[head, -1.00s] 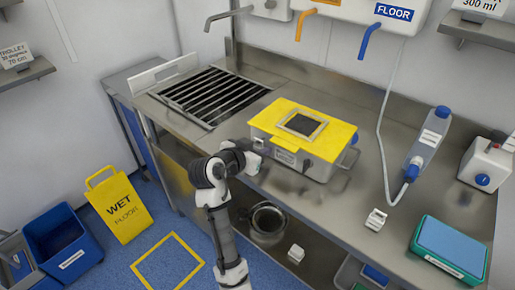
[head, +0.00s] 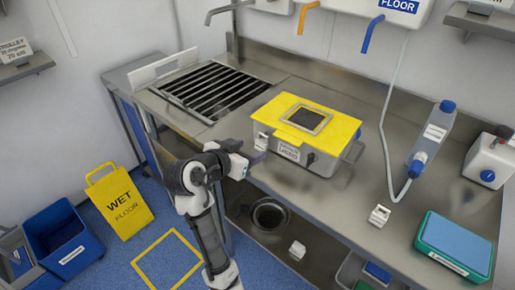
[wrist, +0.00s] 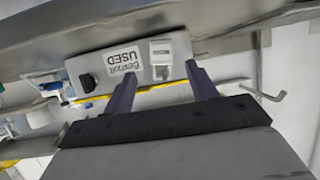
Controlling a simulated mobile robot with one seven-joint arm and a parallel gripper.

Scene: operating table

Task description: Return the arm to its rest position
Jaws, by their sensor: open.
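My gripper (head: 257,153) is at the front edge of the steel counter, just left of and in front of a grey box with a yellow lid (head: 343,127). In the wrist view my gripper (wrist: 158,82) has its two purple fingers spread with nothing between them. A small white block-like part (wrist: 161,58) shows at the box's front. My arm rises from the bottom of the head view, bent at the elbow.
The steel counter (head: 330,205) has a slatted drain grate (head: 212,90) at left. A blue-capped bottle (head: 432,135), a white tag holder (head: 379,215) and a teal tray (head: 455,244) stand at right. A yellow wet-floor sign (head: 118,205) and blue bin (head: 62,240) stand on the floor.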

